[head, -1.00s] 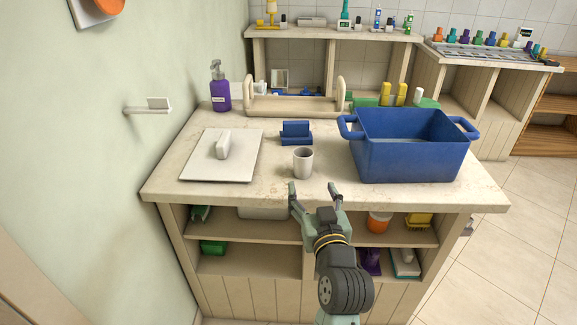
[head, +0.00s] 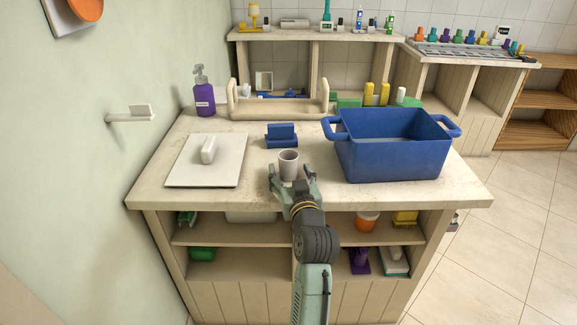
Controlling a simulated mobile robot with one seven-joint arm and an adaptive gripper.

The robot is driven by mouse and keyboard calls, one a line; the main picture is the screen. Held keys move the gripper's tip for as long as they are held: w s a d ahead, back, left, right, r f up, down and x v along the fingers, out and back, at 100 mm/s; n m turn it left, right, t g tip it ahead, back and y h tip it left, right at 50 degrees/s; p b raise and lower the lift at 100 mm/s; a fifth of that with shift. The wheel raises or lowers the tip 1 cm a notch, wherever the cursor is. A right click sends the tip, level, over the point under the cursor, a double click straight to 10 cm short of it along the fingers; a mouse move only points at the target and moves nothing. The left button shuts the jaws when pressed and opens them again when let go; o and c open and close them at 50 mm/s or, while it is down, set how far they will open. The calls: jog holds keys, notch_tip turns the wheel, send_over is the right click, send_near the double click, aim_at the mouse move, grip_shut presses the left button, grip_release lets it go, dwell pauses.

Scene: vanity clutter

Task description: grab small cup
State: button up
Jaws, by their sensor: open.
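The small cup (head: 288,163) is light grey and stands upright on the countertop, near its middle. My gripper (head: 289,178) is open, with its two fingers at the near side of the cup, one toward each side of its lower part. The cup's base is partly hidden by the gripper. I cannot tell whether the fingers touch the cup.
A blue tub (head: 392,155) stands close on the right. A blue holder (head: 281,138) is just behind the cup. A white board (head: 180,172) with a white block lies to the left. A wooden caddy (head: 278,110) stands at the back.

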jog(key=shift+w, duration=0.1)
jog(key=shift+c, duration=0.2)
jog(key=c, duration=1.3)
jog(key=shift+r, duration=0.15)
